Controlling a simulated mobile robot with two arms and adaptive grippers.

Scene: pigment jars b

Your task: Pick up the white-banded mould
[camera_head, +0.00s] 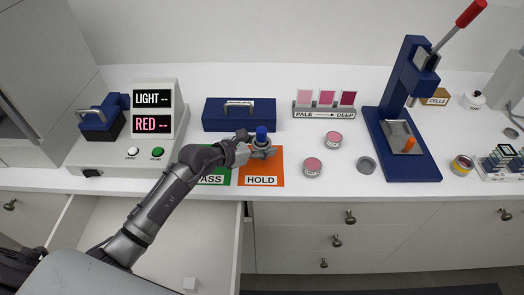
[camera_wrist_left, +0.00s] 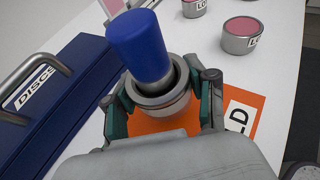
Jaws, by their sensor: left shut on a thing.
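My left gripper (camera_head: 262,153) is shut on a round steel mould with a blue cylinder standing up in it, over the far part of the orange HOLD mat (camera_head: 262,180). In the left wrist view the fingers (camera_wrist_left: 163,110) sit on both sides of the steel mould (camera_wrist_left: 160,103), and the blue cylinder (camera_wrist_left: 140,45) rises from its ring. I cannot make out a white band on it. I cannot tell whether its base touches the mat. My right gripper is not in view.
A green mat (camera_head: 218,178) lies left of the orange one. Two pink-topped tins (camera_head: 312,167) (camera_head: 333,139) and a grey ring (camera_head: 366,165) stand to the right, before the blue press (camera_head: 408,170). A blue case (camera_head: 222,115) is behind. A drawer (camera_head: 150,235) is open in front.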

